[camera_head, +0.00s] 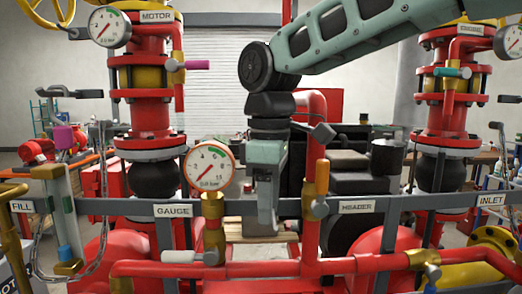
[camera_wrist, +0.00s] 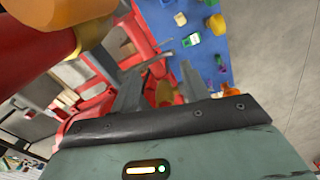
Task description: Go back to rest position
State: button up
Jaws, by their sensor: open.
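My gripper (camera_head: 266,225) hangs pointing down in the middle of the head view, at the end of my grey-green arm. It is in front of or close to the grey rail, between the GAUGE label (camera_head: 173,211) and the HEADER label (camera_head: 357,207). In the wrist view my gripper (camera_wrist: 160,72) has its two dark fingers spread apart. Nothing shows held between them. The head view does not show whether the gripper touches the rail.
A round pressure gauge (camera_head: 209,167) stands on a brass fitting just left of my gripper. A red pipe with an orange-yellow valve sleeve (camera_head: 322,177) rises close on the right. Red pipe (camera_head: 205,270) runs below. A blue panel (camera_wrist: 194,38) with small coloured parts shows in the wrist view.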

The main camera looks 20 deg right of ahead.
jog(key=r, duration=0.3)
jog(key=shift+s+d, duration=0.3)
jog(key=shift+d, duration=0.1)
notch_tip(320, 180, up, 7)
jog(key=a+b, duration=0.1)
jog(key=a, duration=0.1)
jog(key=s+a+f+m+b, duration=0.1)
jog(key=s+a+f, duration=0.25)
jog(key=f, duration=0.65)
jog(key=s+a+f+b, duration=0.2)
jog(key=s+a+f, duration=0.15)
jog(key=f, duration=0.65)
jog(key=s+d+f+m+b, duration=0.1)
jog(key=s+d+f, duration=0.1)
jog(key=s+f, duration=0.7)
notch_tip(320, 180, down, 4)
jog(key=shift+s+r+m+y, duration=0.1)
jog(key=shift+s+m+y, duration=0.05)
jog(key=shift+m+y, duration=0.2)
jog(key=shift+o, duration=0.3)
jog(key=shift+d, duration=0.1)
